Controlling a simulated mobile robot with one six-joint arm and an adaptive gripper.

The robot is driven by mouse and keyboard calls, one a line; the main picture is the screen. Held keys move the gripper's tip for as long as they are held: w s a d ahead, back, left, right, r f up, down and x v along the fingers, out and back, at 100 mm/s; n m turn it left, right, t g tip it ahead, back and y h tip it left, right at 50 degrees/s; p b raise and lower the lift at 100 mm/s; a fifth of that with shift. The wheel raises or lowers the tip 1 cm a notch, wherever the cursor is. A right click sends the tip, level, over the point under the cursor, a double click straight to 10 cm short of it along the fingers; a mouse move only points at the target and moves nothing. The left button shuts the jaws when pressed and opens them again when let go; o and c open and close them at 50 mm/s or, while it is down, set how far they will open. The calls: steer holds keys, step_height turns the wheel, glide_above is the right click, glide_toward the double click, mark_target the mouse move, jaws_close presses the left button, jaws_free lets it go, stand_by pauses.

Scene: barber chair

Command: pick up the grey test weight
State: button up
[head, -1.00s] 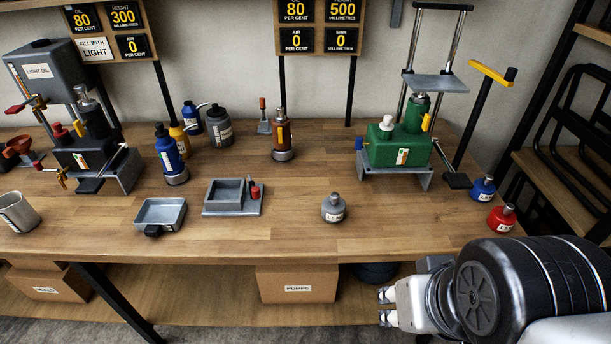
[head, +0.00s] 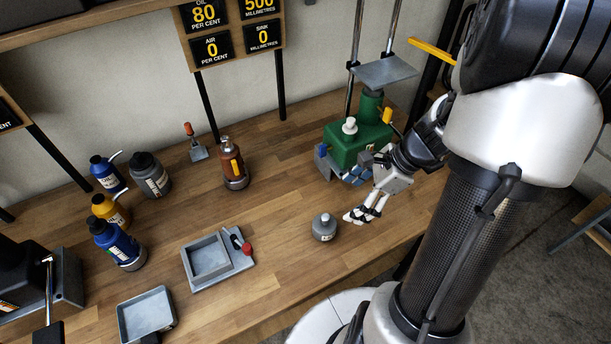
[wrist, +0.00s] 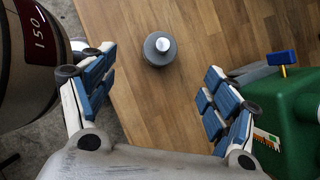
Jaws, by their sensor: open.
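The grey test weight (head: 324,227) stands upright on the wooden bench, near its front edge, with a lighter knob on top. In the wrist view the weight (wrist: 160,48) shows from above, ahead of the fingertips and in the gap between them, a little left of the middle. My gripper (head: 362,212) is to the right of the weight in the head view, apart from it. In the wrist view my gripper (wrist: 155,82) has its blue-padded fingers wide apart with nothing between them.
The green pump (head: 358,142) stands close behind my gripper; in the wrist view its green body (wrist: 290,115) is beside the right finger. A grey tray block (head: 208,258) and a shallow pan (head: 146,313) lie left of the weight. Bare bench surrounds the weight.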

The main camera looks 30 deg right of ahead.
mark_target(327, 218)
steer(key=b+x, duration=0.5)
steer(key=x, duration=0.7)
steer(key=shift+f, duration=0.25)
steer(key=b+x, duration=0.3)
steer(key=x, duration=0.2)
steer(key=shift+w+f, duration=0.15)
steer(key=shift+w, duration=0.05)
steer(key=shift+c, duration=0.3)
jaws_close()
